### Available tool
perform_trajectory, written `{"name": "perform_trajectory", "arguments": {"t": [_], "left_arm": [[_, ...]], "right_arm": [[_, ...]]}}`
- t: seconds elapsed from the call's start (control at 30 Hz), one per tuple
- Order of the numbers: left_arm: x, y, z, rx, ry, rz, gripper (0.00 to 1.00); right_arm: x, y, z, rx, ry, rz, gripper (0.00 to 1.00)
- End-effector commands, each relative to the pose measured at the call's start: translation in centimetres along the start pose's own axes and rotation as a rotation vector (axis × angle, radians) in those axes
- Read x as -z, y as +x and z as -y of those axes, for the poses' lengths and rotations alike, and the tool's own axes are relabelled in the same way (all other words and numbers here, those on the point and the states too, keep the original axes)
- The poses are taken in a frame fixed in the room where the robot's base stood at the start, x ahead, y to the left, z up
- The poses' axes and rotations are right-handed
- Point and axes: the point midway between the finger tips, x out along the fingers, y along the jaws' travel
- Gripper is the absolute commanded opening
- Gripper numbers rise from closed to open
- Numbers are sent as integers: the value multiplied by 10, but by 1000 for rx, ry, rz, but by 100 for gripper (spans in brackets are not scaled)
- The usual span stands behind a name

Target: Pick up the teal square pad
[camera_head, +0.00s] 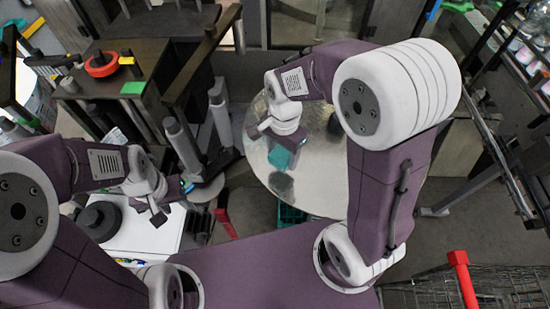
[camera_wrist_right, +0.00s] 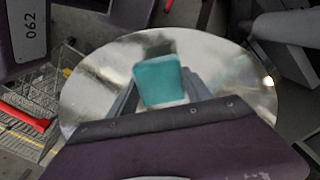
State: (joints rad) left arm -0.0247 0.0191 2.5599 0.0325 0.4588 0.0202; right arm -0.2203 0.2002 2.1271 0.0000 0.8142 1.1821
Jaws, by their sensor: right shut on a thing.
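The teal square pad (camera_head: 280,157) is at my right gripper (camera_head: 279,143), over the round metal table. In the right wrist view the teal pad (camera_wrist_right: 160,82) sits between the two grey fingers of my right gripper (camera_wrist_right: 160,92), which is shut on it. The pad's far edge and whether it is clear of the table cannot be told. My left gripper (camera_head: 173,203) is at the lower left, its fingertips apart, next to a white surface; it holds nothing that I can see.
The round metal table (camera_head: 325,185) has a bare shiny top. A white surface (camera_head: 150,235) with a black reel (camera_head: 100,220) lies at lower left. A dark bench with a red ring (camera_head: 101,65) stands at upper left. A wire basket with a red handle (camera_head: 462,275) is at lower right.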

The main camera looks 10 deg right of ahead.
Motion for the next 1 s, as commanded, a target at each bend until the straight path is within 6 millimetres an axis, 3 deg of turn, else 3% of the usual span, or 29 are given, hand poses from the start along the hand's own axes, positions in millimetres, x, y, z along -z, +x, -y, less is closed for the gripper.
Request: {"name": "perform_trajectory", "arguments": {"t": [0.2, 0.4, 0.77, 0.8, 0.9, 1.0], "left_arm": [[-2, 15, 0, 0, 0, 0, 36], [-2, 19, 0, 0, 0, 0, 36], [-2, 19, 0, 0, 0, 0, 36], [-2, 19, 0, 0, 0, 0, 36], [-2, 19, 0, 0, 0, 0, 36], [-2, 19, 0, 0, 0, 0, 36]], "right_arm": [[4, -29, -51, 7, 5, -4, 19], [6, -49, -82, 3, 3, -2, 19], [6, -54, -91, -1, -1, 0, 19], [6, -54, -91, -1, -1, 0, 53], [6, -54, -91, -1, 0, 0, 26], [7, -54, -89, -1, 6, 0, 26]]}}
